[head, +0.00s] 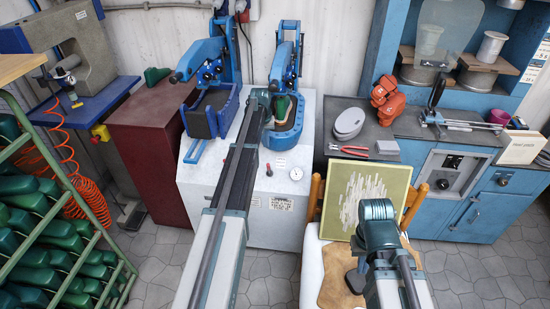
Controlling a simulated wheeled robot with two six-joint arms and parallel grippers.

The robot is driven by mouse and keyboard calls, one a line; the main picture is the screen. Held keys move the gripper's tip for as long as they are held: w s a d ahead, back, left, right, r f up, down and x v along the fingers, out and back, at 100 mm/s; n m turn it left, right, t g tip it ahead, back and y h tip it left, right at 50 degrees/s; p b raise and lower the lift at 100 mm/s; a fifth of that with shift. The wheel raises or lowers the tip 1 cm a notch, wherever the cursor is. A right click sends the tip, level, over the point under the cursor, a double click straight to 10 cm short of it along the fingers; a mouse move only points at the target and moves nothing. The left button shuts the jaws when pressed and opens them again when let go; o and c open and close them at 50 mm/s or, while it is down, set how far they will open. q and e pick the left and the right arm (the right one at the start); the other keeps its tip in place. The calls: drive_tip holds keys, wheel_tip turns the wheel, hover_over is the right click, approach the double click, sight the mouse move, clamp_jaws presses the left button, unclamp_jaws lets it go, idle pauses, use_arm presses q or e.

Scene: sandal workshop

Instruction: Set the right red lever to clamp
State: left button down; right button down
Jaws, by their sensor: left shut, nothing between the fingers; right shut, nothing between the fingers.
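A white press cabinet (190,180) carries two blue presses, the left press (208,65) and the right press (285,60). A small reddish knob (269,170) shows on the cabinet's front right of my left arm; I cannot tell whether it is the right red lever or how it is set. My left gripper (267,101) is at the right press, beside its blue ring-shaped base (290,136). It is shut and empty, its tips hard to make out. My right gripper (356,282) is shut and empty, low at the right, above a tan seat. My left arm hides the cabinet's middle.
A round gauge (296,174) sits on the cabinet front. A green framed board (366,188) leans on a wooden chair (314,200) to the right. A blue workbench (470,212) stands behind it. A rack of green shoe forms (95,235) fills the left.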

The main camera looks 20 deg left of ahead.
use_arm(q)
drive_tip(key=shift+f, duration=0.1)
drive_tip(key=b, duration=1)
approach(269, 169)
drive_tip(key=w+a+f, duration=0.1)
drive_tip(key=w+f, duration=0.2)
drive_tip(key=f, duration=0.2)
drive_tip(key=shift+w+a+f, duration=0.15)
drive_tip(key=shift+a, duration=0.05)
drive_tip(key=shift+s+d+t, duration=0.1)
drive_tip(key=shift+s+t, duration=0.3)
drive_tip(key=shift+s, duration=0.05)
